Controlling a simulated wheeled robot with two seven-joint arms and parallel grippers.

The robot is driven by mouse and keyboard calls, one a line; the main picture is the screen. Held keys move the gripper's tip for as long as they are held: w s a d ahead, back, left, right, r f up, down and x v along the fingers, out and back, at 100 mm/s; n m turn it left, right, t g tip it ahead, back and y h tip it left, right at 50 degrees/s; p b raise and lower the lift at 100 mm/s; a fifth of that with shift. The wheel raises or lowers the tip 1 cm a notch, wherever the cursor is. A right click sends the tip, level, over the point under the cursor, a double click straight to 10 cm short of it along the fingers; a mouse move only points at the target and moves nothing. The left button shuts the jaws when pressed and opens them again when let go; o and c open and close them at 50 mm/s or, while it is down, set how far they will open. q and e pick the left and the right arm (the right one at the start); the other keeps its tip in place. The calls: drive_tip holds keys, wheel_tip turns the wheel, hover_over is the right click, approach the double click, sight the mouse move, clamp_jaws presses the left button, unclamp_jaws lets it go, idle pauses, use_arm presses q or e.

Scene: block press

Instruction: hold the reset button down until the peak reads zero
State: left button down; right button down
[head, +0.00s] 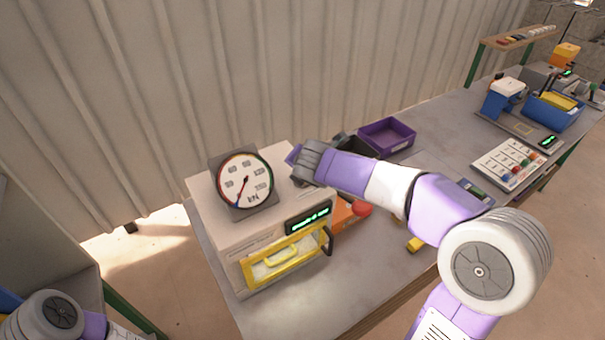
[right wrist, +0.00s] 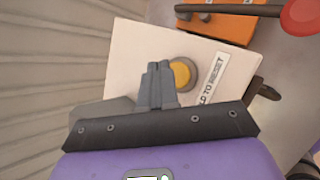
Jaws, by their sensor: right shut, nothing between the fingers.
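The press (head: 235,235) is a pale box on the near part of the bench. A round dial (head: 246,181) with a red needle stands on its top. The needle points down and slightly left. A green-lit display (head: 308,217) is on its front; its text is too small to read. In the right wrist view a round yellow button (right wrist: 182,73) sits on the pale top beside a label (right wrist: 213,80) ending in "TO RESET". My right gripper (right wrist: 158,66) is shut and empty, its tips overlapping the button's left edge; contact cannot be told. My left gripper is out of view.
A yellow-framed window (head: 285,263) with a dark handle is on the press front. An orange box (head: 345,214) and red knob (head: 362,209) are to its right. A purple tray (head: 407,138) and a button panel (head: 507,163) lie farther right.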

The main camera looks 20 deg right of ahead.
wheel_tip(320, 180, up, 5)
drive_tip(key=p, duration=0.4)
drive_tip(key=shift+p, duration=0.3)
idle(0.4)
